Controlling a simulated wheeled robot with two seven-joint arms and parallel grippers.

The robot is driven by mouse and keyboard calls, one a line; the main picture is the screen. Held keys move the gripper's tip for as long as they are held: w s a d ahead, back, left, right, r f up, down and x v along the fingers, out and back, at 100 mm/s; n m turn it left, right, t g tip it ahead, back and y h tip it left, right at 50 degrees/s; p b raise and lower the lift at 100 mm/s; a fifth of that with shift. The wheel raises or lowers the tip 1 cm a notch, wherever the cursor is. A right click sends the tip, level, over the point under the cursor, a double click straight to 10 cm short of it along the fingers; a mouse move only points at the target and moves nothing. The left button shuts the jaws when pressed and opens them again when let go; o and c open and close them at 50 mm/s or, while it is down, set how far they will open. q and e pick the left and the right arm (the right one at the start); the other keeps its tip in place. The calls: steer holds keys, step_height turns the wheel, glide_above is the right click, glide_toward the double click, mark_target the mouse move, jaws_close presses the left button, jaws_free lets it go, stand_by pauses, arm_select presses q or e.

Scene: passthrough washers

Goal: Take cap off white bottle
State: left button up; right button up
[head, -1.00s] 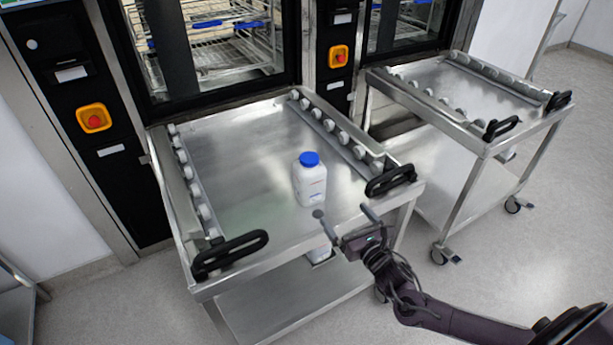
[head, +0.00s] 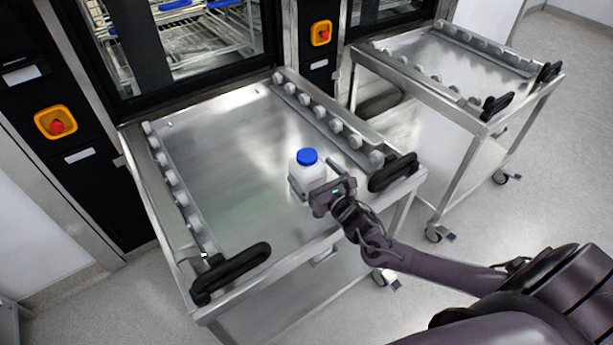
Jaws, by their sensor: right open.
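A white bottle (head: 309,175) with a blue cap (head: 307,157) stands upright on the steel top of the near cart (head: 228,150), toward its front right. The cap sits on the bottle. My right gripper (head: 316,176) is open at the bottle, with one finger to its left and one to its right; I cannot tell whether they touch it. The gripper hides the lower part of the bottle. My left gripper is not in view.
Rows of grey rollers (head: 335,125) line both sides of the cart top. Black handles (head: 232,272) and (head: 393,172) stand at its front corners. A second cart (head: 445,65) is at the right. Washers with glass doors stand behind. Most of the cart top is clear.

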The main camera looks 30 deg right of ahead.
steer(key=w, duration=0.3)
steer(key=shift+w+a, duration=0.15)
steer(key=shift+w, duration=0.25)
steer(key=c, duration=1.3)
steer(key=shift+r, duration=0.15)
step_height(320, 180, up, 20)
